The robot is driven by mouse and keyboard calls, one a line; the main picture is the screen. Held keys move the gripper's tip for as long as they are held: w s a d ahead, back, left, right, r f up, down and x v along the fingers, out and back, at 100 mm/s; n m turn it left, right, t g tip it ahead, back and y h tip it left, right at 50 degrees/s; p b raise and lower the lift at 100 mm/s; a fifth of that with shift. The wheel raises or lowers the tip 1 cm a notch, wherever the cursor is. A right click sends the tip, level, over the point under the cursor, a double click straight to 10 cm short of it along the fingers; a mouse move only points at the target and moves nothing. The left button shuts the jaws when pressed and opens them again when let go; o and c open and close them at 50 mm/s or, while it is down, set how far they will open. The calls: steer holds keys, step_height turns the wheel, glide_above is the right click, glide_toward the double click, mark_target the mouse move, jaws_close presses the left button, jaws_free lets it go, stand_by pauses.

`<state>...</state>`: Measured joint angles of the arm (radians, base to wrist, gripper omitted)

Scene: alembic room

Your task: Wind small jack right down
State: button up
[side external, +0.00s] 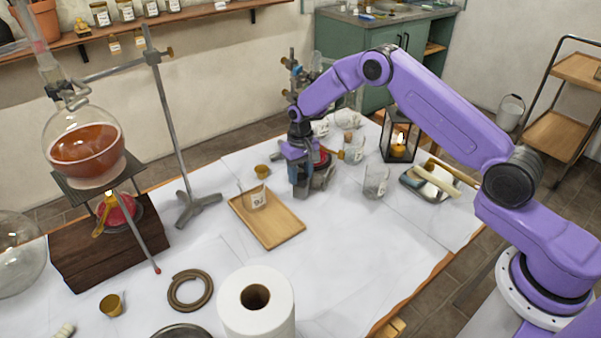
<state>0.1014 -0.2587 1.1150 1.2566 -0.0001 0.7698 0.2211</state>
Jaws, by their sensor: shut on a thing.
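My gripper (300,178) points down at the far middle of the white-covered table. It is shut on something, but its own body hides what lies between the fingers. A small grey device (322,181), which looks like the small jack, stands just right of and behind the gripper, partly hidden by it. A red round thing (324,159) shows above it. The jack's height and its knob cannot be made out at this size.
A wooden tray (280,228) with a beaker is left of the gripper. Glass beakers (376,181), a lantern (398,142) and a dish (415,184) stand to the right. A stand (183,140) and round flask (85,150) are left.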

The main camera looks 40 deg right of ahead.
steer(key=shift+n, duration=1.3)
steer(key=o, duration=1.1)
steer(key=shift+c, duration=0.2)
steer(key=shift+d, duration=0.1)
